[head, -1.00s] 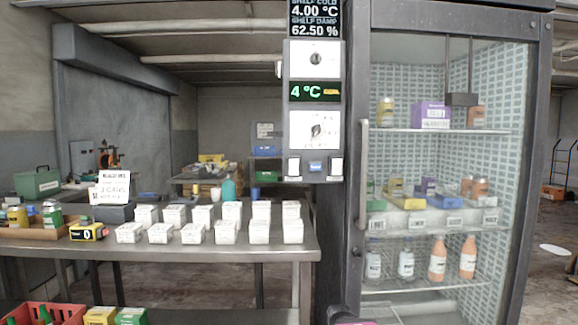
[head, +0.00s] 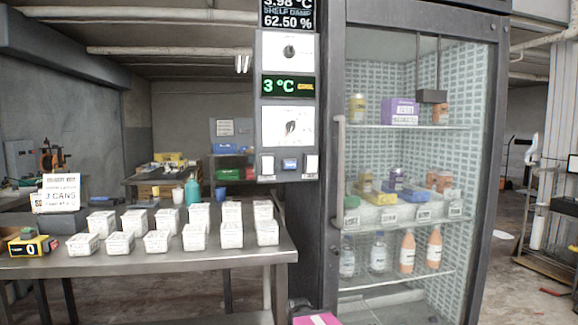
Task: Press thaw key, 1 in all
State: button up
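A control panel (head: 287,140) is mounted on the freezer's left post. It has an upper white dial plate (head: 289,51), a green display (head: 288,86) reading 3 °C, and a lower white dial plate (head: 287,127). Below these sits a row of keys: a pale key at left (head: 267,165), a small blue key in the middle (head: 289,164) and a pale key at right (head: 311,164). Their labels are too small to read, so I cannot tell which is the thaw key. A black readout (head: 288,15) above shows 3.98 °C and 62.50 %. My gripper is not in view.
The glass-fronted freezer (head: 496,150) stands right of the panel, its vertical handle (head: 340,175) near the panel. A steel table (head: 190,262) with several white tubs (head: 158,241) fills the left. A pink-topped object (head: 316,319) shows at the bottom edge. A rack (head: 562,207) stands far right.

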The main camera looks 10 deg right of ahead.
aim_at(288, 164)
jog(key=l+u, duration=0.2)
jog(key=l, duration=0.2)
jog(key=k+l+u, duration=0.2)
jog(key=l, duration=0.15)
jog(key=k+l+u, duration=0.2)
jog(key=l, duration=0.2)
jog(key=l+u, duration=0.2)
jog(key=l, duration=0.15)
jog(key=k+l+u, duration=0.2)
jog(key=l, duration=0.15)
